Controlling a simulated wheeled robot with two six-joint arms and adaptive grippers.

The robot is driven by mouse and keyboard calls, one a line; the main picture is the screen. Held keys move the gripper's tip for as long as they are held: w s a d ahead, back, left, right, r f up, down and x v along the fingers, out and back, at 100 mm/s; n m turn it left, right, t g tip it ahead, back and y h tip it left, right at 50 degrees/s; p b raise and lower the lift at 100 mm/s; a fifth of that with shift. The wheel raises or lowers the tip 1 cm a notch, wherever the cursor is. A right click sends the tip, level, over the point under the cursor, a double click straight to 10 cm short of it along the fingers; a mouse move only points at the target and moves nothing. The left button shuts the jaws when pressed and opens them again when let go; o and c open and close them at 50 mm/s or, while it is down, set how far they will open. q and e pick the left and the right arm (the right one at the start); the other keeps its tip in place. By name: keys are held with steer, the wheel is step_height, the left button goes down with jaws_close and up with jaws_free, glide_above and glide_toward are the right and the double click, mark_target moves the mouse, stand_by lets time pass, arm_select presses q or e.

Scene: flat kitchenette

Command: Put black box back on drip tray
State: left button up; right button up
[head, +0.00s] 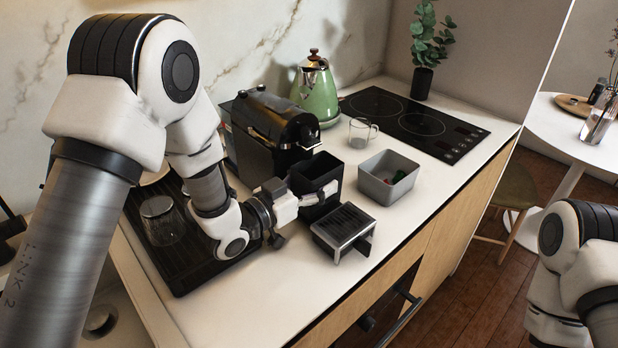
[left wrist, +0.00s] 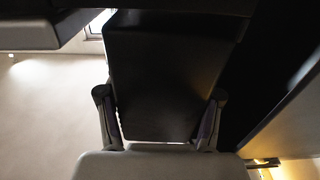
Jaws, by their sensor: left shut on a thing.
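The black box (head: 316,176), an open-topped container, is in front of the coffee machine (head: 262,135). My left gripper (head: 312,198) is shut on it from the left. In the left wrist view the box (left wrist: 160,80) fills the space between the two fingers of the gripper (left wrist: 160,120). The drip tray (head: 343,226), with a dark slotted top and silver sides, sits on the counter in front of the box, apart from the machine. I cannot tell whether the box's bottom touches anything. My right gripper is out of view; only part of my right arm shows.
A grey bin (head: 388,178) with small coloured items stands right of the box. A glass mug (head: 360,132), a green kettle (head: 315,92) and a black cooktop (head: 415,120) are behind. A glass (head: 160,220) stands on the dark rack (head: 185,262). Counter right of the drip tray is clear.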

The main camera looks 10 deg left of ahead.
mark_target(324, 215)
arm_select(q)
steer(key=shift+s+d+r, duration=0.1)
steer(key=shift+s+d, duration=0.3)
steer(key=shift+d, duration=0.2)
steer(key=shift+s+d+r, duration=0.1)
steer(key=shift+s+d, duration=0.25)
steer(key=shift+d, duration=0.25)
steer(key=o, duration=1.5)
steer(key=shift+s+d+r, duration=0.1)
steer(key=shift+s, duration=0.05)
steer(key=shift+w+a+f, duration=0.3)
steer(key=shift+w+a, duration=0.15)
steer(key=shift+a, duration=0.2)
steer(key=shift+s+d+r, duration=0.1)
steer(key=shift+r, duration=0.05)
steer(key=shift+s, duration=0.25)
steer(key=b+v, duration=0.2)
steer(key=v, duration=0.9)
steer(key=shift+s+a, duration=0.15)
steer(key=shift+a, duration=0.1)
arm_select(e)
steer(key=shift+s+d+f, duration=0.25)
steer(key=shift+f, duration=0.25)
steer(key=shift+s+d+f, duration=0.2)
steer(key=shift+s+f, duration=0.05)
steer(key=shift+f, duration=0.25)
